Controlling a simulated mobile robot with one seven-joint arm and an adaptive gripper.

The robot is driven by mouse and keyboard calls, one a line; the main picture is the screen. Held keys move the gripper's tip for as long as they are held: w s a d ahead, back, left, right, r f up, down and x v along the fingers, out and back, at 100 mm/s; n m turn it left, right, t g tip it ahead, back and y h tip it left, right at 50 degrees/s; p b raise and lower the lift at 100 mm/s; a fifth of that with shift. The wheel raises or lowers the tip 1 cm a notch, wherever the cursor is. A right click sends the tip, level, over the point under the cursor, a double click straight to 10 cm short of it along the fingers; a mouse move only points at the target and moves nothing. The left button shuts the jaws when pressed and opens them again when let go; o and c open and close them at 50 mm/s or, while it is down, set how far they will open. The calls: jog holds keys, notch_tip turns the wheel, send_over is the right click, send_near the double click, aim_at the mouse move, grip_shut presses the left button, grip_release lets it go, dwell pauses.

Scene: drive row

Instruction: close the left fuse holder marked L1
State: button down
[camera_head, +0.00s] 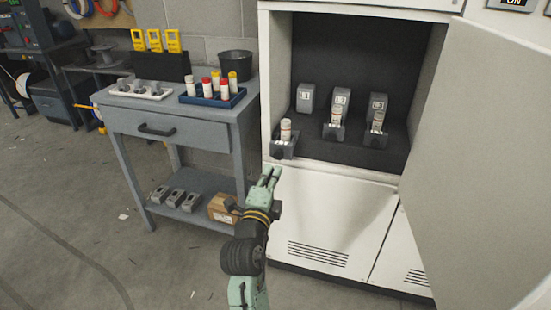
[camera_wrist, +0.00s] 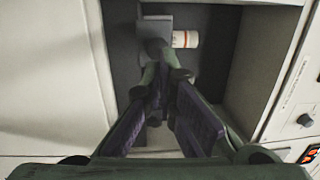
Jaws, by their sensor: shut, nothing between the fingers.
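The left fuse holder has a grey labelled housing (camera_head: 305,98) on the cabinet's dark inner panel. Its grey carrier (camera_head: 283,148) is out, toward the cabinet's front left edge, with a white fuse (camera_head: 286,130) standing in it. The label is too small to read. My gripper (camera_head: 270,174) is shut and empty, just below and in front of that carrier. In the wrist view my fingertips (camera_wrist: 163,72) are close to a grey holder part (camera_wrist: 155,27) beside a white fuse with an orange band (camera_wrist: 186,39). I cannot tell whether they touch it.
The middle (camera_head: 334,132) and right (camera_head: 375,139) fuse carriers are also out, each with a fuse. The open cabinet door (camera_head: 480,150) stands at the right. A grey workbench (camera_head: 165,124) with a blue fuse tray (camera_head: 212,101) stands left of the cabinet.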

aim_at(278, 156)
jog(key=shift+p+x, duration=0.75)
jog(key=shift+x, duration=1.5)
jog(key=b+x, duration=0.2)
jog(key=x, duration=0.2)
jog(key=b+x, duration=0.3)
jog(key=x, duration=0.2)
jog(key=f+b+x, duration=0.1)
jog(key=b+x, duration=0.1)
jog(key=x, duration=0.3)
jog(key=shift+d+b, duration=0.35)
jog(key=shift+d, duration=0.05)
jog(key=shift+w+d, duration=0.15)
jog(key=shift+w, duration=0.3)
jog(key=shift+r, duration=0.2)
jog(key=shift+r, duration=0.1)
